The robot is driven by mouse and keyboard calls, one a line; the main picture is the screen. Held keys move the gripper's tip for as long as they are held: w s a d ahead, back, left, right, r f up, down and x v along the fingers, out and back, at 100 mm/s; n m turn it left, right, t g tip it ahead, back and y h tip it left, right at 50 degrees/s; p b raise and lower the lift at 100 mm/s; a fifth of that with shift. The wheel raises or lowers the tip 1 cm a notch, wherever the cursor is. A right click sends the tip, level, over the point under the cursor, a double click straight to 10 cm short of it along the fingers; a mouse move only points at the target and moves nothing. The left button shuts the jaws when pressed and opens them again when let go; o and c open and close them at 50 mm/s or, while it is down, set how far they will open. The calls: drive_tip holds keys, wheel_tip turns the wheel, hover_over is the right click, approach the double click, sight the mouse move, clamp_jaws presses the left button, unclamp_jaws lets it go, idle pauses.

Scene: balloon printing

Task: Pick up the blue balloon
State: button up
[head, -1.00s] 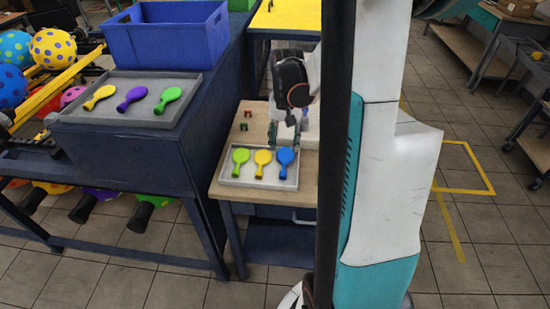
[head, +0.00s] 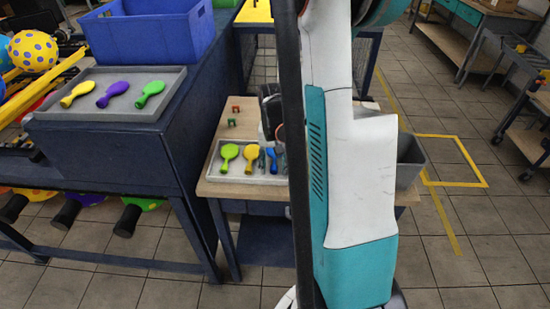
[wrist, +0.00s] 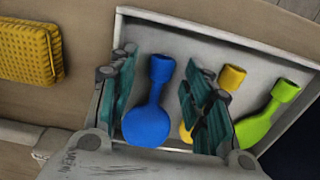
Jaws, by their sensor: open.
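The blue balloon (wrist: 149,118) lies in a grey tray on the small wooden table. In the head view the blue balloon (head: 271,160) is partly hidden by my gripper (head: 268,160). In the wrist view my gripper (wrist: 158,97) is open, with one finger on each side of the blue balloon. Whether the fingers touch it, I cannot tell. A yellow balloon (wrist: 231,78) is partly hidden behind the right finger. A green balloon (wrist: 268,112) lies further right in the same tray (wrist: 215,45).
A yellow textured block (wrist: 30,52) is left of the tray in the wrist view. A second tray (head: 100,112) with several balloons sits on the blue bench at left, by a blue crate (head: 150,38). A grey bin (head: 409,163) stands at the table's right.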

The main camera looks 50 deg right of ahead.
drive_tip(key=shift+f, duration=0.1)
drive_tip(key=shift+c, duration=0.6)
drive_tip(key=c, duration=0.7)
